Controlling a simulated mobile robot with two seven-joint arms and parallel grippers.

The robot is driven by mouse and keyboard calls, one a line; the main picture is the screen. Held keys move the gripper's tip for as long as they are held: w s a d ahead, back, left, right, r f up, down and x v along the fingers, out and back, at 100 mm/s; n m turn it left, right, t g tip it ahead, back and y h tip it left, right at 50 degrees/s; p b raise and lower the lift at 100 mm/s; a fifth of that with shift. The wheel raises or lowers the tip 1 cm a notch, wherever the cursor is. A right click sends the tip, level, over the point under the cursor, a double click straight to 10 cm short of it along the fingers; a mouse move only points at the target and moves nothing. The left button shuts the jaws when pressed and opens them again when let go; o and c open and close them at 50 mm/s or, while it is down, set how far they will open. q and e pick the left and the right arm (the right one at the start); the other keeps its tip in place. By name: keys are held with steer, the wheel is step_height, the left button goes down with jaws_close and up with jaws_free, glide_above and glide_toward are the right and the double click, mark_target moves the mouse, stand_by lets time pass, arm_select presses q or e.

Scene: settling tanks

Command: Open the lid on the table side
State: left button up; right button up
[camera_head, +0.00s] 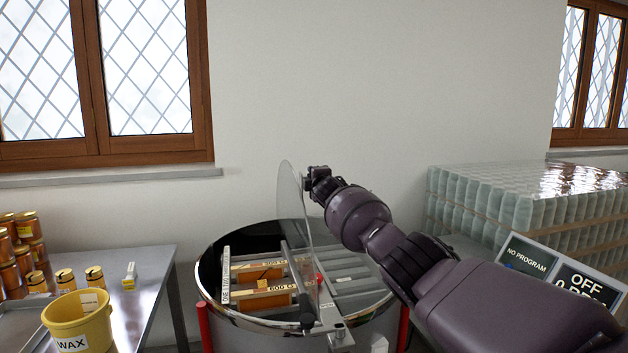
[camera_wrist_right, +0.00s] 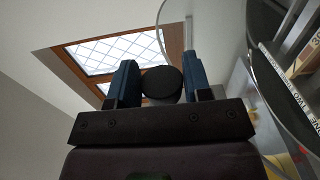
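The round metal tank (camera_head: 245,323) stands in the middle of the head view. A clear lid (camera_head: 298,205) on it stands raised, nearly upright and seen almost edge-on. The tank's left, table-side half lies uncovered, with wooden frames (camera_head: 262,297) inside. My right gripper (camera_head: 316,178) is at the upper part of the raised lid, on its right side. In the right wrist view a dark round knob (camera_wrist_right: 162,85) fills the gap between its blue fingers (camera_wrist_right: 161,80), and the clear lid's curved edge shows close by. My left gripper is out of view.
A metal table (camera_head: 150,262) at the left carries honey jars (camera_head: 22,250) and a yellow wax bucket (camera_head: 78,320). A control panel (camera_head: 560,272) and stacked glass jars (camera_head: 520,195) are at the right. A plain wall stands behind the tank.

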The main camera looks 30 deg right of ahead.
steer(key=o, duration=0.3)
steer(key=shift+s+f, duration=0.1)
steer(key=shift+s, duration=0.05)
steer(key=shift+s+a, duration=0.1)
steer(key=shift+s, duration=0.5)
steer(key=shift+v, duration=4.65)
